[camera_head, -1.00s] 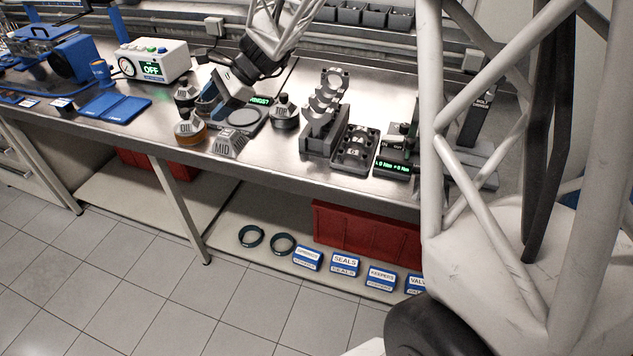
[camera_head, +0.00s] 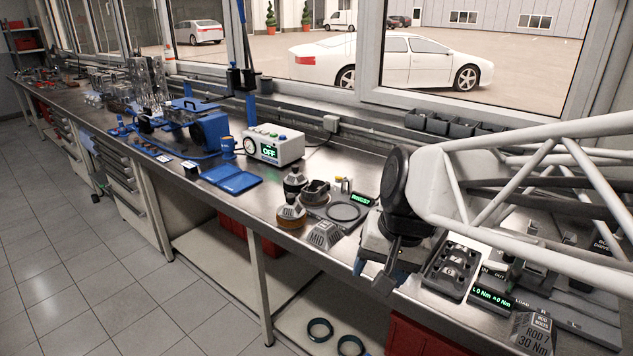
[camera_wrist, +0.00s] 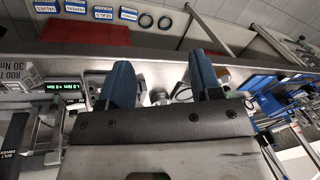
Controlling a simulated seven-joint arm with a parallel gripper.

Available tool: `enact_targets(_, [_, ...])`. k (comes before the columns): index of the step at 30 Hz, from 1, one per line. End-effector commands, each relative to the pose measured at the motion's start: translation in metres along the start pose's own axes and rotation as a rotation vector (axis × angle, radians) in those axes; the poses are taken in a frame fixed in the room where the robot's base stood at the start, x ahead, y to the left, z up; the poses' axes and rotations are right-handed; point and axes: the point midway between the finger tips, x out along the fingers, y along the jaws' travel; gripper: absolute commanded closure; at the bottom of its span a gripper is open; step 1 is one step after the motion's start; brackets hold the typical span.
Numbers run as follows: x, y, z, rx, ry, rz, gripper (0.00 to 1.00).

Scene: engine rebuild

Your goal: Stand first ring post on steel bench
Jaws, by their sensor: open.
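My gripper (camera_head: 374,274) is over the front part of the steel bench (camera_head: 335,157), right of the scale. In the wrist view its two blue fingers (camera_wrist: 161,88) are spread apart. Small round metallic shapes show between and behind the fingers; I cannot tell whether they are touched. I cannot clearly identify a ring post in either view. Two dark rings, one left (camera_head: 319,329) and one right (camera_head: 351,345), lie on the lower shelf. My arm and gripper hide part of the bench behind them.
The scale (camera_head: 343,212), a MID weight (camera_head: 324,236) and an orange-brown OIL container (camera_head: 290,217) stand left of my gripper. A dark tray (camera_head: 452,265) and torque display (camera_head: 492,297) are to its right. A blue mat (camera_head: 231,179) lies farther left. Red bins are below.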

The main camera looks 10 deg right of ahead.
Motion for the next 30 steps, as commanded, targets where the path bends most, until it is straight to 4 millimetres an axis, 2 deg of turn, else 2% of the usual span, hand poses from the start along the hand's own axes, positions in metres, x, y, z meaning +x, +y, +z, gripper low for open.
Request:
enact_targets(3, [-0.004, 0.018, 0.025, -0.111, 0.041, 0.064, 0.42])
enact_targets(10, [-0.008, 0.043, 0.055, -0.265, 0.093, 0.159, 0.42])
enact_targets(16, [-0.008, 0.051, 0.063, -0.310, 0.106, 0.188, 0.42])
enact_targets(30, [-0.009, 0.051, 0.063, -0.310, 0.106, 0.188, 0.42])
